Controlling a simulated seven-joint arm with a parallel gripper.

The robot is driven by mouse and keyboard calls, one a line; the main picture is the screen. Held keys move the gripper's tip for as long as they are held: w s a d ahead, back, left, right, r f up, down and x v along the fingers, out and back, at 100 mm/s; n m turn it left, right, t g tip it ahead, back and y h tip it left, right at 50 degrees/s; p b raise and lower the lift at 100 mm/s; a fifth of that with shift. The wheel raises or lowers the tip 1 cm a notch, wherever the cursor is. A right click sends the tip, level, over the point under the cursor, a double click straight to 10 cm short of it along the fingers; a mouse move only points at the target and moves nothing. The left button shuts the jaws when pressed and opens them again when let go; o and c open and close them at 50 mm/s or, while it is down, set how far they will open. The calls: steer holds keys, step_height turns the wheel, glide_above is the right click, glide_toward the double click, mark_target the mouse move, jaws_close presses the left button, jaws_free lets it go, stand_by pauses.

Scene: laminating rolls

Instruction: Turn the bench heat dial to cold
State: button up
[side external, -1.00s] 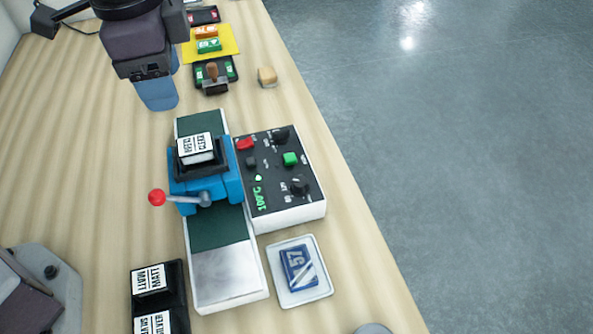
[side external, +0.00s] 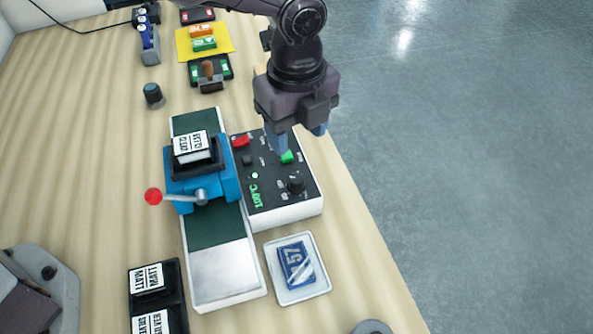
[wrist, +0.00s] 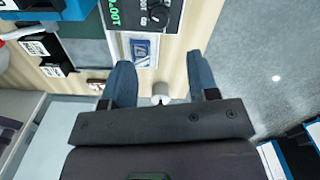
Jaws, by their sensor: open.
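The black control panel (side external: 262,205) sits on a white box right of the blue press. A black round knob (side external: 296,183) stands near its lower right corner, beside a green display (side external: 256,193) that seems to read 100°C. The knob (wrist: 157,14) and display also show at the top of the wrist view; the small labels are not clearly readable. My gripper (side external: 299,138) is open and empty above the panel's far end, fingers pointing down. It hides a second black knob there. In the wrist view my gripper (wrist: 161,70) has nothing between its fingers.
The blue press (side external: 205,185) with a red-tipped lever (side external: 153,196) stands left of the panel. The panel also has a red switch (side external: 241,141) and a green button (side external: 287,157). A white tray (side external: 321,283) with a blue card lies nearer. Open floor is right.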

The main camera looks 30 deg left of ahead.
mark_target(297, 178)
step_height(297, 178, down, 10)
steer(key=shift+f, duration=0.2)
steer(key=c, duration=0.9)
